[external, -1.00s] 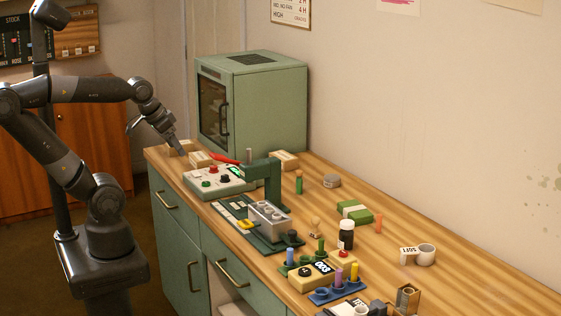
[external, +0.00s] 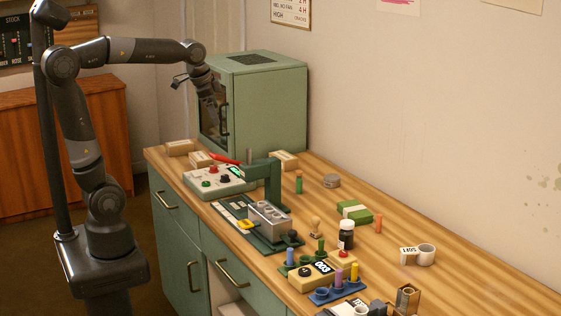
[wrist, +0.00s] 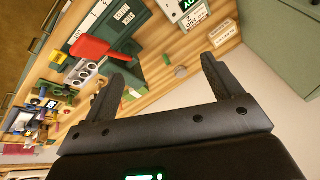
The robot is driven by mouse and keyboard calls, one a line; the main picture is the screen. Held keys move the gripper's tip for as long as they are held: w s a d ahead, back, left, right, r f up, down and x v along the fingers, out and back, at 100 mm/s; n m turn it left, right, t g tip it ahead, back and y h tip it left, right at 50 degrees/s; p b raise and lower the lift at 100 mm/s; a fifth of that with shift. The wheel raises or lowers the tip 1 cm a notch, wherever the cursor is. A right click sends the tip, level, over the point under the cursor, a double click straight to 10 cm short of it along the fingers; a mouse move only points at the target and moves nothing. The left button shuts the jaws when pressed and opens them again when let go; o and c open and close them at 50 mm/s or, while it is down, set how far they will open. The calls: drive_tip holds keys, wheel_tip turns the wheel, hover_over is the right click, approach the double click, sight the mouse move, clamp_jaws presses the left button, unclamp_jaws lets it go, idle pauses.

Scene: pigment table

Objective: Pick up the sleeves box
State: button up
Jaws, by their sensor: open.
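Small tan cardboard boxes with pale labels stand on the counter; I cannot read which is the sleeves box. In the external view, one box (external: 179,148) is at the far left corner, another box (external: 200,159) is just right of it, and a third box (external: 284,160) is by the cabinet's front right. A tan labelled box (wrist: 222,33) also shows in the wrist view, beyond the right finger. My gripper (external: 218,118) is raised in front of the green cabinet, above the boxes. In the wrist view my gripper (wrist: 167,72) is open and empty.
The green cabinet (external: 265,105) rises at the counter's back. A control box (external: 217,182) and a dark green press (external: 272,180) with a red handle (external: 225,158) stand before it. Bottles, pegs and a tape roll (external: 426,254) lie further right. The counter's front edge is at left.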

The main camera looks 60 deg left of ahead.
drive_tip(key=w+a+m+g+y, duration=0.1)
drive_tip(key=w+a+m, duration=0.25)
drive_tip(key=w, duration=0.85)
drive_tip(key=m+g+y, duration=0.3)
drive_tip(key=m+g, duration=0.1)
drive_tip(key=m, duration=0.5)
hover_over(284, 155)
drive_tip(key=d, duration=0.3)
drive_tip(key=f, duration=2)
drive_tip(key=shift+w+a+f, duration=0.1)
drive_tip(key=shift+w, duration=0.15)
drive_tip(key=x, duration=0.4)
drive_tip(key=shift+f, duration=0.3)
drive_tip(key=shift+t+h, duration=0.3)
drive_tip(key=shift+d+x, duration=0.2)
drive_tip(key=shift+x, duration=1.15)
drive_tip(key=shift+d+x, duration=0.15)
drive_tip(key=shift+x, duration=1.25)
drive_tip(key=shift+s+f, duration=0.15)
drive_tip(key=shift+f, duration=0.25)
